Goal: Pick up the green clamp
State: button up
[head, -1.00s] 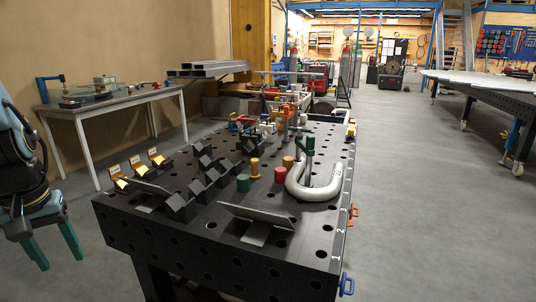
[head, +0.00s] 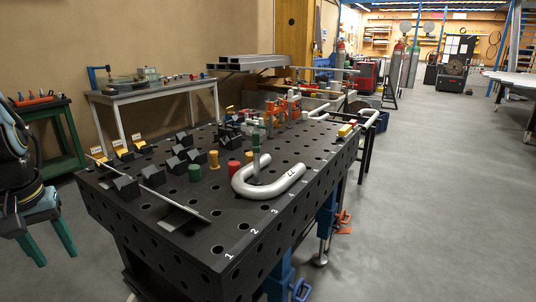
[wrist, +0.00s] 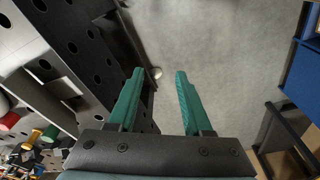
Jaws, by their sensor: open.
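The green clamp (head: 256,146) stands upright inside the bend of a pale U-shaped pipe (head: 292,182) on the black perforated welding table (head: 215,235). Its lower end is partly hidden by the pipe. My gripper (head: 56,259) hangs at the far left of the head view, apart from the table and far from the clamp. Its two green fingers are spread and empty. They also show in the wrist view (wrist: 159,74), with grey floor between them. I cannot make out the clamp in the wrist view.
A long angle piece (head: 182,217) lies near the front edge. Orange clamps (head: 281,108) stand behind. The floor (head: 420,220) to the right is clear.

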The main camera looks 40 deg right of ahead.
aim_at(256, 181)
jog(key=k+l+u, duration=0.3)
jog(key=l, duration=0.35)
jog(key=k+l+u, duration=0.35)
jog(key=l, duration=0.2)
jog(key=k+l+u, duration=0.3)
jog(key=l, duration=0.2)
jog(key=k+l+u, duration=0.1)
jog(key=l, duration=0.35)
jog(key=k+l+u, duration=0.1)
jog(key=l, duration=0.35)
jog(key=k+l, duration=0.1)
jog(key=l, duration=0.35)
jog(key=u, duration=0.05)
